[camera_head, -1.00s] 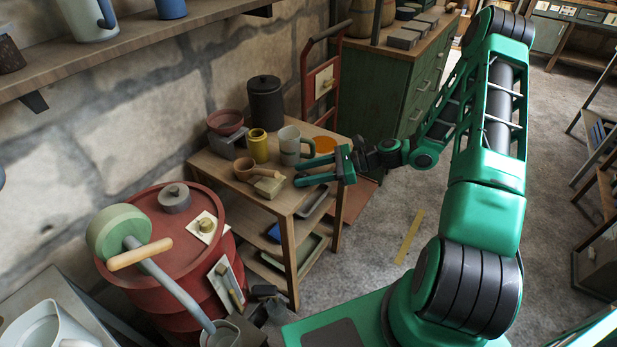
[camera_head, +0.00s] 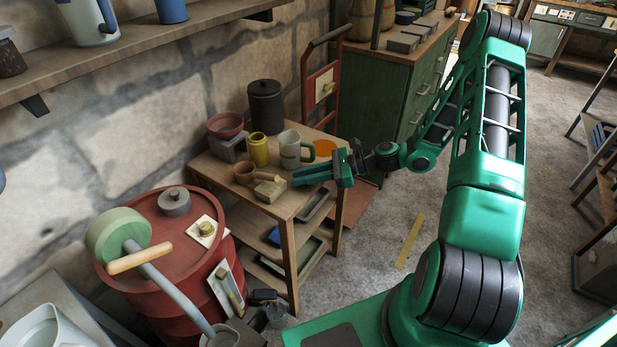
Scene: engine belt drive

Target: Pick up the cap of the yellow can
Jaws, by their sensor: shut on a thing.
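The yellow can (camera_head: 259,151) stands upright on the wooden side table (camera_head: 287,210), left of a grey-green mug (camera_head: 290,149). I cannot make out a separate cap on the can at this size. My gripper (camera_head: 296,178) reaches in from the right over the table's right part, in front of the mug and apart from the can. Its green fingers are close together and point left. Whatever lies between them is hidden, so I cannot tell whether it is the cap.
A dark canister (camera_head: 265,102), a red bowl (camera_head: 226,125), a brown cup (camera_head: 244,172) and a pale block (camera_head: 270,190) crowd the table. An orange disc (camera_head: 323,148) lies behind my gripper. A red drum (camera_head: 165,235) stands left. The floor to the right is open.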

